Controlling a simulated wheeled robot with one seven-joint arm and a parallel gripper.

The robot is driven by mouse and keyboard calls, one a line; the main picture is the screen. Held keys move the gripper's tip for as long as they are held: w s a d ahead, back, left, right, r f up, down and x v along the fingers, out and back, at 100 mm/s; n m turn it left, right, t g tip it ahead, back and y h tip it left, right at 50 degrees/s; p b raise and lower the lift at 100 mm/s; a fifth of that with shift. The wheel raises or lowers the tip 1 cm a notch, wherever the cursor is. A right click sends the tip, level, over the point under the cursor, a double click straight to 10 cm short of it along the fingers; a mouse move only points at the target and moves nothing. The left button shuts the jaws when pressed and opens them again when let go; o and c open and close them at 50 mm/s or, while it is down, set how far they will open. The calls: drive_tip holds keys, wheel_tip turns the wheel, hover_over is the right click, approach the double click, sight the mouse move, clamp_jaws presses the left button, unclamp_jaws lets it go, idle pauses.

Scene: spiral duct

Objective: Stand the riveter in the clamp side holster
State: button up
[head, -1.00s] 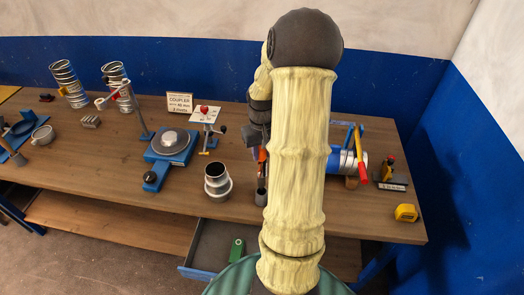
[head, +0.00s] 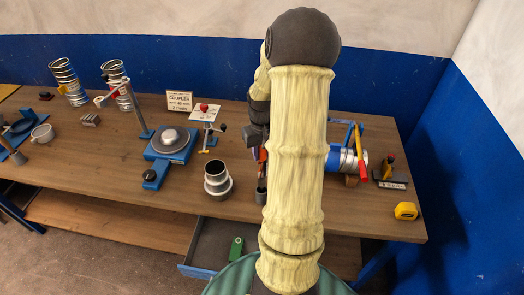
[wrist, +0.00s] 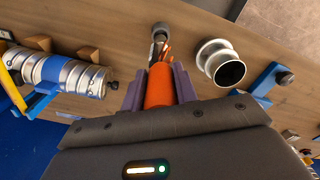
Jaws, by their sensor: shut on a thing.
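My gripper (wrist: 159,92) is shut on the riveter (wrist: 159,86), whose orange body sits between the purple fingers. In the head view the riveter (head: 262,155) shows as a small orange patch beside my arm, which hides most of the gripper. A small grey cup (head: 261,197), which looks like the clamp side holster, stands on the bench below it. In the wrist view this cup (wrist: 160,31) lies just beyond the riveter's far end. I cannot tell whether the riveter's tip is inside the cup or above it.
A silver stepped coupler (head: 217,180) stands close to the left of the cup. A clamped silver and blue duct (head: 346,160) lies to the right, with a red-handled tool (head: 361,165) beside it. A blue turntable (head: 170,145) is further left. An open drawer (head: 215,245) is below.

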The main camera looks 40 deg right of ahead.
sight(262, 164)
drive_tip(key=shift+f+b, duration=2.05)
drive_tip(key=shift+f, duration=1.05)
drive_tip(key=o, duration=1.1)
drive_tip(key=shift+o, duration=0.2)
wheel_tip(262, 164, up, 17)
drive_tip(key=b, duration=0.3)
drive_tip(key=shift+r, duration=0.2)
